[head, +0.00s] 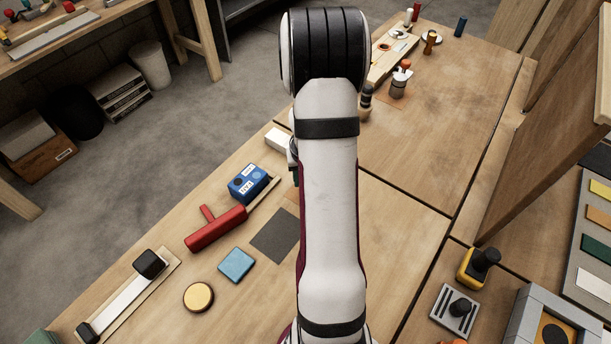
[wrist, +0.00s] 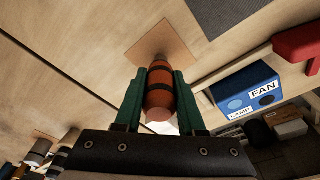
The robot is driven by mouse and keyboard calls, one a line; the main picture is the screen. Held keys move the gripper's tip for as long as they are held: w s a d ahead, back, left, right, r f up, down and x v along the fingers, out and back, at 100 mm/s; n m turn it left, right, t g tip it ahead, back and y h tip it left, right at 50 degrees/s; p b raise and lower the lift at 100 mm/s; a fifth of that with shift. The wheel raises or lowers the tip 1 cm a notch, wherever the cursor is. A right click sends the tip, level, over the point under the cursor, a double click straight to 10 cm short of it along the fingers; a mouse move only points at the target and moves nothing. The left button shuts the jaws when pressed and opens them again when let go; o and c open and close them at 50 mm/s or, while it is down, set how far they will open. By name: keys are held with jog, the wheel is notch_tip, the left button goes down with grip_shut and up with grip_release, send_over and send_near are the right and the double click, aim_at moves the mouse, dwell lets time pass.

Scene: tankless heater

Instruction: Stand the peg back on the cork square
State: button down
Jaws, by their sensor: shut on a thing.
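In the wrist view, my gripper (wrist: 160,78) is shut on an orange-brown peg (wrist: 158,98) with dark bands. The peg is between the two green fingers. The cork square (wrist: 150,42), a tan patch on the wooden bench, lies just beyond the fingertips. The peg's far end overlaps the near part of the square in this view. I cannot tell whether the peg touches it. In the head view, my arm hides the peg and most of the gripper.
A dark grey square (head: 275,236), a blue box (head: 248,183) with labels and a red tool (head: 216,229) lie left of my arm. A blue pad (head: 236,264) is nearer. Further back stands a red-topped holder (head: 399,82).

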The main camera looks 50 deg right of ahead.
jog(key=shift+f, duration=0.4)
jog(key=shift+c, duration=2.1)
grip_release()
notch_tip(320, 180, up, 16)
jog(key=s+a, duration=0.2)
jog(key=a+r+n+y, duration=0.2)
jog(key=a+r, duration=0.1)
jog(key=a, duration=1.7)
jog(key=s+a+n+g+y, duration=0.1)
jog(key=s+a, duration=0.9)
jog(key=a, duration=0.1)
